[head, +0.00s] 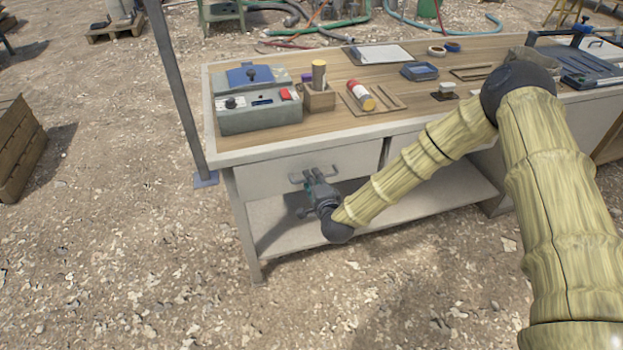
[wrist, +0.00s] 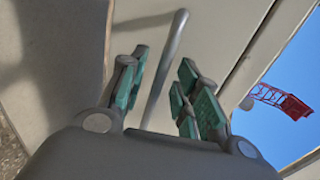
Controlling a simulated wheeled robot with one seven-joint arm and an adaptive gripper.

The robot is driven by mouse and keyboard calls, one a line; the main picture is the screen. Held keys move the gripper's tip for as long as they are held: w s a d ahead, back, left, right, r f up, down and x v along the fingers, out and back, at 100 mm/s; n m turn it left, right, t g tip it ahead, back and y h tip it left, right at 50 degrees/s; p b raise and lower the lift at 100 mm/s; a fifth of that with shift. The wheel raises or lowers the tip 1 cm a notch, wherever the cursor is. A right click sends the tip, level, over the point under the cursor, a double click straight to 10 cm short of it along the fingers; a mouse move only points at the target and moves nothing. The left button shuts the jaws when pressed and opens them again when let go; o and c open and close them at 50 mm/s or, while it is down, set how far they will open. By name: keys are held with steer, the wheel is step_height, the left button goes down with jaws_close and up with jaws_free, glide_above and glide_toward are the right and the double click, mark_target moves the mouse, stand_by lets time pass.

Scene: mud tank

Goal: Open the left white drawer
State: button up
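The left white drawer (head: 350,162) is in the bench front below the wooden top, and its front looks flush with the frame. Its grey bar handle (head: 297,179) is partly covered by my gripper (head: 317,182) in the head view. In the wrist view, my gripper (wrist: 160,85) is open, with its green-padded fingers apart on either side of the handle (wrist: 166,65). A gap shows between the bar and both pads. The drawer front (wrist: 220,25) lies behind the handle there.
The bench top (head: 330,85) holds a grey control box (head: 258,112), a wooden holder (head: 318,98) and a red-yellow cylinder (head: 361,95). A lower shelf (head: 400,200) runs below the drawers. A grey post (head: 178,90) stands at the left corner. Gravel ground in front is clear.

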steer(key=shift+w+a+f, duration=0.1)
steer(key=shift+w+a, duration=0.1)
steer(key=shift+w, duration=0.35)
jaws_close()
